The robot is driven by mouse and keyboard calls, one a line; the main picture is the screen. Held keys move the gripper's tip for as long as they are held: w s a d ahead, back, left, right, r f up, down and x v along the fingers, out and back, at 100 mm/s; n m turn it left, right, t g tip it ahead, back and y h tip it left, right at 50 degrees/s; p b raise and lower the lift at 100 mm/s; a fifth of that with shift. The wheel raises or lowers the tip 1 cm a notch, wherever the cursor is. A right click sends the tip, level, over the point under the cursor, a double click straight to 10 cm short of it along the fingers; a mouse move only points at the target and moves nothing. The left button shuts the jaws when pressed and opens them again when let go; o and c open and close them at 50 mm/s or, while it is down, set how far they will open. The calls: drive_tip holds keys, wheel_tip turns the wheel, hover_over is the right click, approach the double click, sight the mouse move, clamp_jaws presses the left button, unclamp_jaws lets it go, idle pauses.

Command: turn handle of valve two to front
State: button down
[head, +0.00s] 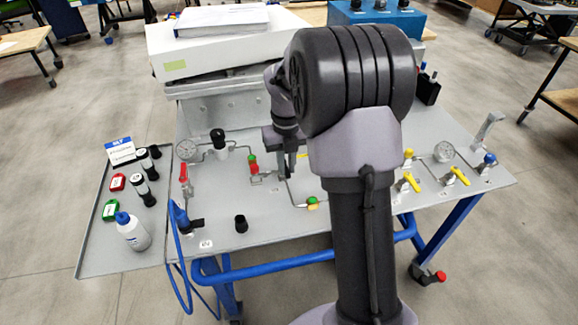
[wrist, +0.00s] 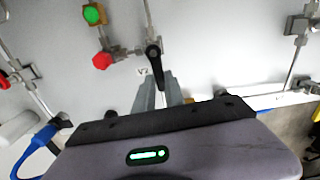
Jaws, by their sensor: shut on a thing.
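Valve two, marked by a V2 label (wrist: 143,71) on the grey panel, shows in the wrist view. Its black handle (wrist: 153,56) points from its pivot down in the picture, between my fingers. My gripper (wrist: 159,82) is shut on the handle's lower end, one finger on each side. There my arm and gripper hide most of valve two.
Yellow-handled valves (head: 456,175) stand right. A side tray (head: 92,262) holds a bottle and tags.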

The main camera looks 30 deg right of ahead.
drive_tip(key=shift+a+m, duration=0.15)
drive_tip(key=shift+m, duration=0.25)
drive_tip(key=c, duration=1.4)
unclamp_jaws()
drive_tip(key=shift+r, duration=0.15)
wheel_tip(320, 180, up, 17)
drive_tip(key=p, duration=0.7)
drive_tip(key=shift+p, duration=0.35)
drive_tip(key=shift+r, duration=0.1)
